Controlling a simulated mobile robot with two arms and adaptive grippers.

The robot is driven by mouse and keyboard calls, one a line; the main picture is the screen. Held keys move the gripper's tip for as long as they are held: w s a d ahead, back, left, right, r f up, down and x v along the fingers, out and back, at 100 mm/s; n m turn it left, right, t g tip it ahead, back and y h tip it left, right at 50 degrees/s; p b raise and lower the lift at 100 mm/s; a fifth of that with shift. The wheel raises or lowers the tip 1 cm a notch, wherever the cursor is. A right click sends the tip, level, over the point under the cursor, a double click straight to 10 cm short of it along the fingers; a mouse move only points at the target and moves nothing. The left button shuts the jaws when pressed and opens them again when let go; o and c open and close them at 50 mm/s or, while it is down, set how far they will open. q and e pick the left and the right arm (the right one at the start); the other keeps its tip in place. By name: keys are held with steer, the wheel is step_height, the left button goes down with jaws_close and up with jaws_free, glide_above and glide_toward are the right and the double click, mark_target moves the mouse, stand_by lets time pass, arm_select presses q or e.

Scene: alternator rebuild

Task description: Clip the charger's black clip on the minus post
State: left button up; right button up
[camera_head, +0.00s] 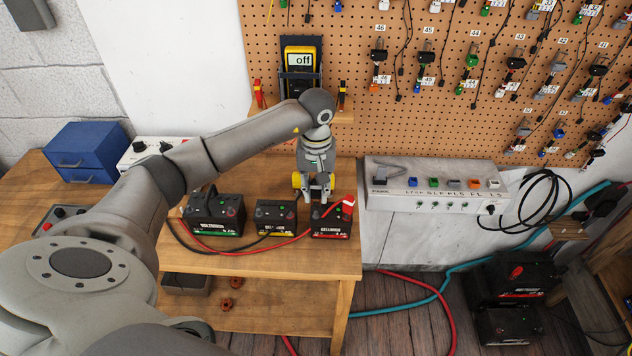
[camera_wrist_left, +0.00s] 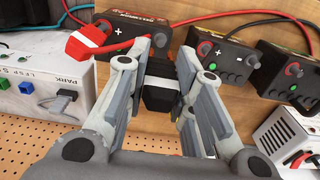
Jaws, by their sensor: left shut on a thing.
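My left gripper (camera_head: 319,196) is at the back of the rightmost battery (camera_head: 331,226) on the wooden bench. In the left wrist view its fingers (camera_wrist_left: 160,98) are closed on the black clip (camera_wrist_left: 158,88). In that view the clip is just below the battery's face (camera_wrist_left: 142,24) with the plus and minus marks. The fingers and clip partly hide this face, so I cannot tell whether the clip touches the minus post. The charger's red clip (camera_head: 348,204) is at the battery's plus side; it also shows in the left wrist view (camera_wrist_left: 92,40). My right gripper is not in view.
A middle battery (camera_head: 275,218) and a larger left battery (camera_head: 214,216) stand in the same row. Red and black cables run along their fronts. A white switch box (camera_head: 430,185) is to the right, and a pegboard (camera_head: 400,50) rises behind.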

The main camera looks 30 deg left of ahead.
mark_target(316, 197)
arm_select(q)
steer(key=shift+a+f+b, duration=0.1)
steer(key=shift+f+b, duration=0.2)
steer(key=shift+f, duration=0.85)
steer(key=shift+f+b, duration=0.45)
steer(key=shift+b, duration=0.05)
steer(key=shift+f+b, duration=0.7)
steer(key=o, duration=0.7)
steer(key=shift+o, duration=0.7)
